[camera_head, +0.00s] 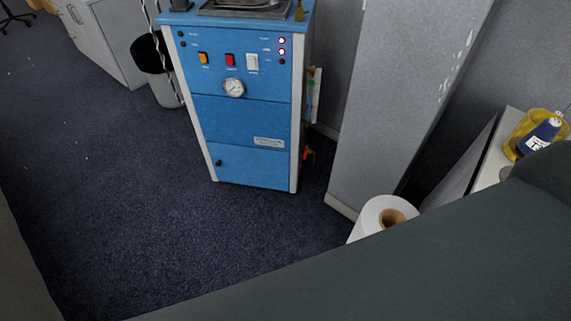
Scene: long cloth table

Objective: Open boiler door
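The blue boiler (238,98) stands upright on the carpet at the upper middle of the head view. Its front has switches, indicator lights and a round dial gauge (234,88). The lower front door (250,167) looks closed, with a small dark knob (218,162) at its left side. White edge strips frame the front. Neither of my grippers is in the view.
A grey table surface (400,265) crosses the lower right, with a white roll (375,215) beyond its edge. A grey pillar (390,90) stands right of the boiler. A bin (160,85) and white cabinet (105,40) are at left. Dark carpet (110,200) before the boiler is clear.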

